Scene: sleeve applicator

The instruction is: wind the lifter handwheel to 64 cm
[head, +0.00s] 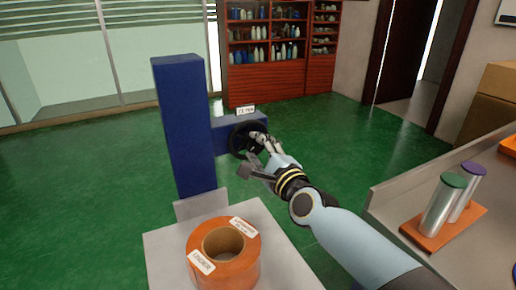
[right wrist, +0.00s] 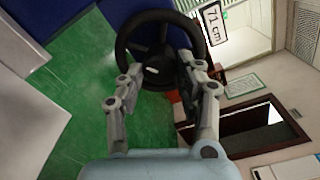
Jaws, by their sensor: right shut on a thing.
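The black handwheel (head: 234,141) sits on a blue arm of the lifter's blue column (head: 184,125). A small sign (head: 245,110) stands above the wheel; in the right wrist view the sign (right wrist: 213,24) reads 71 cm. My right gripper (head: 262,140) is at the wheel's right side, shut on it. In the right wrist view the handwheel (right wrist: 123,40) is ahead of my gripper (right wrist: 158,72), with the fingers either side of its lower part; the exact contact is hard to see. My left gripper is out of view.
A pale platform (head: 165,250) in front of the column carries an orange ring-shaped roll (head: 240,269) with labels, one reading UNDER. At right, a grey table (head: 395,187) bears an orange tray (head: 432,239) with two capped metal cylinders. Green floor (head: 335,135) lies open beyond.

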